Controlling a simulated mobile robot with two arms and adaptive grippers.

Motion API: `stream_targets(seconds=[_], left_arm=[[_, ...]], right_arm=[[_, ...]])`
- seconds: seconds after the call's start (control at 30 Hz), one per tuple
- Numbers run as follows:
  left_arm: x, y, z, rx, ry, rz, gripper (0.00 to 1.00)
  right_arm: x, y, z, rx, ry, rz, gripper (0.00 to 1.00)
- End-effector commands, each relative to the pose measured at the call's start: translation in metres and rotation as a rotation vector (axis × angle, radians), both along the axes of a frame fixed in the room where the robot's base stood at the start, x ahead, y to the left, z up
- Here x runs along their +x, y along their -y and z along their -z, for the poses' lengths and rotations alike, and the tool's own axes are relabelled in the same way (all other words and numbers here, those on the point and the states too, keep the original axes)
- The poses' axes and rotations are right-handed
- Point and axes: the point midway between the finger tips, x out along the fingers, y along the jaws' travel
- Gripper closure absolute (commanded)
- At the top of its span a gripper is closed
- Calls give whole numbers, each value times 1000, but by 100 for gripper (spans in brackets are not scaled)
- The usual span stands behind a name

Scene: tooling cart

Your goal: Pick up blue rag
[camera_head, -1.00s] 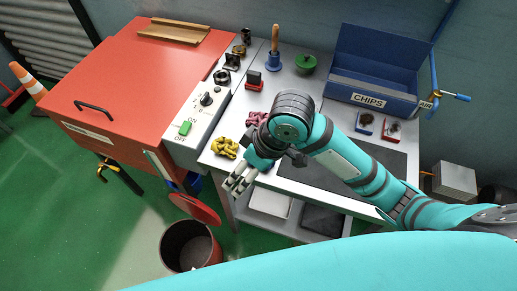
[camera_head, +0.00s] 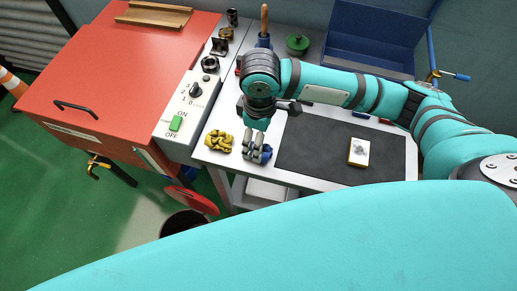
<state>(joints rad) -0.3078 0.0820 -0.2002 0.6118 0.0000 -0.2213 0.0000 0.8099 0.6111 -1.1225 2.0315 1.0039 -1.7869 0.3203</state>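A crumpled blue cloth, which looks like the blue rag (camera_head: 266,155), lies near the front edge of the cart top. It shows only in part, around the fingers of my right gripper (camera_head: 257,149). The gripper points down at the rag and its fingers overlap it in the picture; I cannot tell whether they are closed on it. A crumpled yellow rag (camera_head: 219,141) lies just left of the gripper. My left gripper is not in view.
A dark mat (camera_head: 315,150) with a yellow-and-white block (camera_head: 359,152) lies to the right. A red cabinet (camera_head: 110,75) with a control panel (camera_head: 188,105) stands left. A blue bin (camera_head: 370,40) and a green-lidded item (camera_head: 297,43) are behind. A bucket (camera_head: 185,222) stands below.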

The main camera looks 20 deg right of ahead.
Motion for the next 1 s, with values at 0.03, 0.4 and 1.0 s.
stream_targets(seconds=[0.03,0.4,1.0], left_arm=[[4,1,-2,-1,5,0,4],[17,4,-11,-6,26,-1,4],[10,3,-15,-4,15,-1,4]], right_arm=[[-1,0,8,0,-4,1,14],[1,0,41,-1,-3,1,14],[2,-1,75,1,2,-1,27]])
